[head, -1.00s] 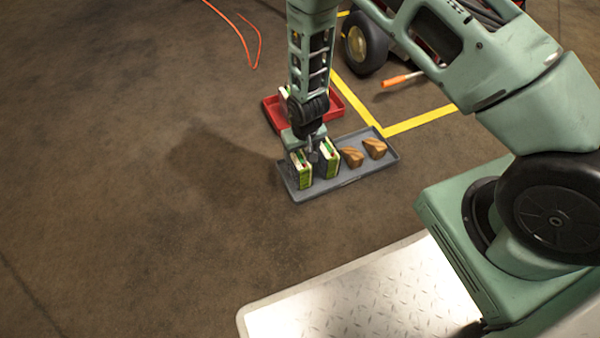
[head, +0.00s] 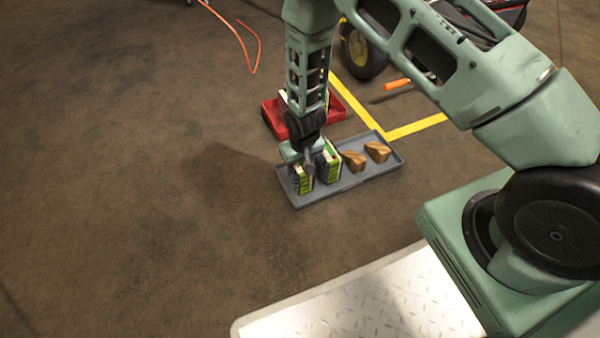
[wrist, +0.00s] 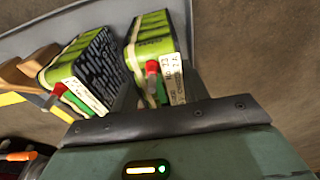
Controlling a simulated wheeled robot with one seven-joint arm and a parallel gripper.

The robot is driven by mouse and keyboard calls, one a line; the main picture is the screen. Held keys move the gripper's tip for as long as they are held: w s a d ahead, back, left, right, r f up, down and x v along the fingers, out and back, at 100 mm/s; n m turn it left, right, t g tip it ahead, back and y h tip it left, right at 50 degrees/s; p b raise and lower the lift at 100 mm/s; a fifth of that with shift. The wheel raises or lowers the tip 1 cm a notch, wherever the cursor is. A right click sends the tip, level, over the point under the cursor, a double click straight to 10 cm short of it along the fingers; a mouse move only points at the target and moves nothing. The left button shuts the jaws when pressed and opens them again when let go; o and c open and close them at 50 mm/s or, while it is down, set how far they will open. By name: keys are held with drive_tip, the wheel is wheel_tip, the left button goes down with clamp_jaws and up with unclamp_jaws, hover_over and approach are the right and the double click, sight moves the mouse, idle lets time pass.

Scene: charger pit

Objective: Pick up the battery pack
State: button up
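Two green battery packs with pale label sides and red and green details stand side by side in a grey tray (head: 350,182). My gripper points down over the left pack (head: 304,181) in the head view; this looks like the right-hand pack (wrist: 155,42) in the wrist view. My gripper's dark fingers (wrist: 160,92) lie on either side of that pack. Whether they press on it is not clear. The other pack (head: 329,166) stands close beside; it also shows in the wrist view (wrist: 80,68), left of the fingers.
Two brown wedge blocks (head: 377,151) lie in the tray's right part. A red tray (head: 272,113) stands behind, partly hidden by my arm. Yellow floor tape (head: 415,126), an orange-handled tool (head: 397,84) and a wheel (head: 362,50) are beyond.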

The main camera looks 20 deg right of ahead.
clamp_jaws()
drive_tip(key=shift+r, duration=0.2)
